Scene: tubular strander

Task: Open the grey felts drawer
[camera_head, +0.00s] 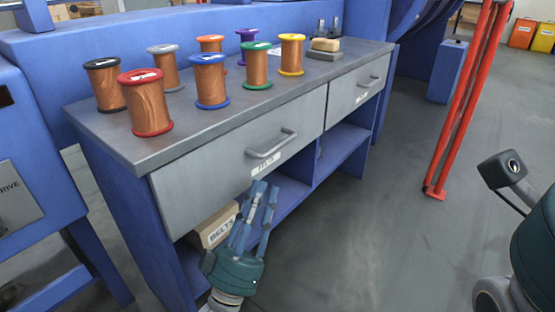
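The grey workbench has two grey drawers. The nearer, wider drawer (215,155) has a bar handle (271,144) and a small white label (265,163) too small to read surely. The farther drawer (345,95) also has a handle (369,81) and a label. Both drawers look shut. My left gripper (266,188) is below and in front of the nearer drawer's handle, fingers pointing up, apart and empty. It does not appear to touch the handle. Parts of my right arm show at the right edge, but its fingers do not show.
Several copper wire spools (210,82) stand on the bench top (160,145), with a block (325,45) farther back. A box marked "BELTS" (213,230) sits on the shelf below, behind my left gripper. A red post (465,110) stands right. Floor between is clear.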

